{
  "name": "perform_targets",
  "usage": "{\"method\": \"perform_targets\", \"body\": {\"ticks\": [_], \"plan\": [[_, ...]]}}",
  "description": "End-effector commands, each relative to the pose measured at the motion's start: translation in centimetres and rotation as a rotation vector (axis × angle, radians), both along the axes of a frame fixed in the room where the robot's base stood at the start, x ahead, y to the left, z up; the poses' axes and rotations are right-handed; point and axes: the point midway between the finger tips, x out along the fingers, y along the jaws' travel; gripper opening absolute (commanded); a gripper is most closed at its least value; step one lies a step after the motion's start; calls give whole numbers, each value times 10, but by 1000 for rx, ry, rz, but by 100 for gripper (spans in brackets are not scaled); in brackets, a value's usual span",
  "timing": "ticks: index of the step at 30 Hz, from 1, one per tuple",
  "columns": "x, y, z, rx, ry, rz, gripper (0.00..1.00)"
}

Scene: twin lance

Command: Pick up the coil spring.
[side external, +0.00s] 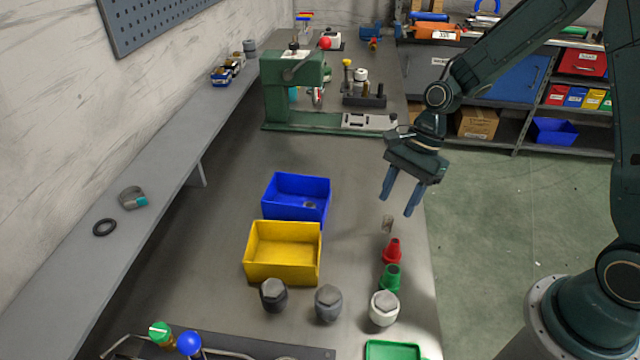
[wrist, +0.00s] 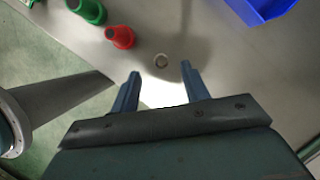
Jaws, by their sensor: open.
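The coil spring (side external: 387,223) is a small, pale, upright cylinder on the grey workbench, near its right edge in the side view. In the wrist view the spring (wrist: 161,60) shows end-on as a small ring, a little beyond my fingertips and between their lines. My gripper (side external: 399,208) has two blue fingers pointing down, apart and empty, above the bench close to the spring. The open fingers also show in the wrist view (wrist: 160,70). No contact between fingers and spring is visible.
A red cone (side external: 392,251) and a green cone (side external: 390,278) stand in front of the spring. A blue bin (side external: 296,215) and a yellow bin (side external: 283,270) are to the left. Several bolt-like pieces stand nearer the camera. A green press (side external: 293,90) stands behind.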

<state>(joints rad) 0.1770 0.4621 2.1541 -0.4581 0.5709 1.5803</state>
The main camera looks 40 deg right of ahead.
Motion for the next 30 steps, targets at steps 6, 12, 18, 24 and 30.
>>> {"method": "perform_targets", "body": {"ticks": [6,12,18,24,30], "plan": [[0,1,-3,0,-1,0,46],[0,4,-10,0,2,1,46],[0,13,-29,1,2,2,46],[0,20,-47,-1,1,3,46],[0,21,-51,-1,-1,2,46]]}}
